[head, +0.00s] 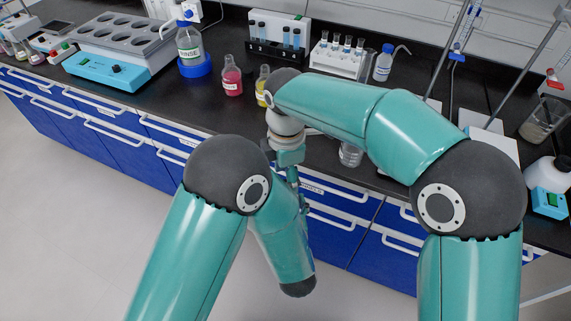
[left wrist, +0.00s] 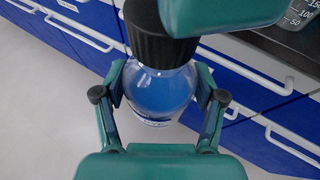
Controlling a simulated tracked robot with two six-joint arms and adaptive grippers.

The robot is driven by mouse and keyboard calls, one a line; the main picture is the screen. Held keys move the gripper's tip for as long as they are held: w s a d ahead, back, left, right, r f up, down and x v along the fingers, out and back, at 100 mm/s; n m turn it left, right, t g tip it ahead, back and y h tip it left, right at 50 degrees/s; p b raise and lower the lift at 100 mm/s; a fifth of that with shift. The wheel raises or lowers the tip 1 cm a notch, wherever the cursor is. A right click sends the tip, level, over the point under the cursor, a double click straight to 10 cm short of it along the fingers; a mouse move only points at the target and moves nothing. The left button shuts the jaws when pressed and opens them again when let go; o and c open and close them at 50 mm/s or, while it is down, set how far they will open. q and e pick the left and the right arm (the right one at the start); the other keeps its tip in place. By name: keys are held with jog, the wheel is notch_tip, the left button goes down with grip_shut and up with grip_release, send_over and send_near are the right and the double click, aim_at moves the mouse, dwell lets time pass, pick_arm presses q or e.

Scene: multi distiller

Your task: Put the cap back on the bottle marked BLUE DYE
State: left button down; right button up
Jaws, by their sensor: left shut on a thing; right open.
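In the left wrist view, a clear round bottle (left wrist: 162,92) with blue liquid sits between the fingers of my left gripper (left wrist: 160,85), which is shut on it. Its label is mostly hidden and I cannot read it. A black ribbed cap (left wrist: 160,38) is over the bottle's mouth; I cannot tell how firmly it is seated. A teal part of my right arm or gripper is close above and right of it. In the head view, my right gripper (head: 291,172) points down in front of the counter, open. The bottle and left gripper are hidden there behind my arms.
Blue drawers (head: 120,140) with white handles are below. The floor in front is clear.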

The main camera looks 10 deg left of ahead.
jog(key=shift+f, duration=1.95)
grip_shut()
jog(key=m, duration=0.4)
jog(key=shift+m, duration=0.4)
jog(key=m, duration=1.2)
jog(key=shift+w+m, duration=0.1)
jog(key=shift+m, duration=0.2)
jog(key=m, duration=0.6)
jog(key=shift+m, duration=0.4)
jog(key=shift+o, duration=0.7)
grip_release()
jog(key=shift+r, duration=0.1)
